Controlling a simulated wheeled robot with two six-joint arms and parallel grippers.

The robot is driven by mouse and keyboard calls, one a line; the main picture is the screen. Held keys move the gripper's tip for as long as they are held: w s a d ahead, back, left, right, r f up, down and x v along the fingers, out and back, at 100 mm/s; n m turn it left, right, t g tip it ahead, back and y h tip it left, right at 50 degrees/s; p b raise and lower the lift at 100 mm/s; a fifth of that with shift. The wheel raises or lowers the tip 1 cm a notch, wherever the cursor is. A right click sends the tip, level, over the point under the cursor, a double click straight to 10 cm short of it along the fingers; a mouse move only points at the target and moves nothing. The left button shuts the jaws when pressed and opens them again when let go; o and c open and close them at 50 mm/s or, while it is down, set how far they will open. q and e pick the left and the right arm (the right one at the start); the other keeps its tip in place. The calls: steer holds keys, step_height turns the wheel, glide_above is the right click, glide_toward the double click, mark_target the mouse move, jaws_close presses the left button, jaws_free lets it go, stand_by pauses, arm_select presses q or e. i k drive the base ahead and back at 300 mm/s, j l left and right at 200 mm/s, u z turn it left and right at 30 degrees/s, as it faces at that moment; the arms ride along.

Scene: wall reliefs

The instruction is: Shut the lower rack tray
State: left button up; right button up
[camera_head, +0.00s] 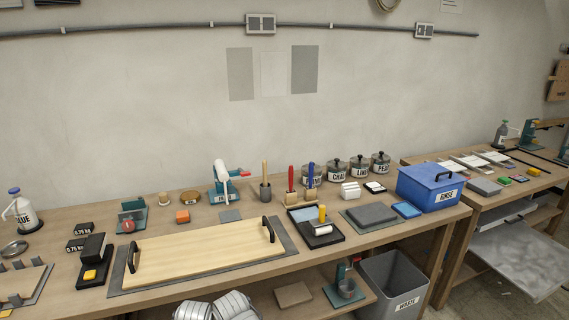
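The lower rack tray (520,262) is a wide grey metal sheet under the right-hand table. It sticks far out to the front, low near the floor and past the table's front edge. An upper grey tray (502,214) sits above it, just below the tabletop, and sticks out much less. The table's wooden legs partly hide the back of the rack.
A grey waste bin (393,285) stands under the long wooden bench, left of the rack. The blue RINSE box (430,187) sits at that bench's right end. A long wooden board with black handles (200,255) lies on the bench. Some floor shows before the rack.

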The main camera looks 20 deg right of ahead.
mark_target(537, 264)
steer(key=z, duration=2.5)
steer(key=i+j, duration=0.2)
steer(key=i, duration=0.6)
steer(key=i+j, duration=0.15)
steer(key=i, duration=0.6)
steer(key=i+j+u, duration=0.1)
steer(key=i, duration=0.7)
steer(key=i+j, duration=0.2)
steer(key=i, duration=0.6)
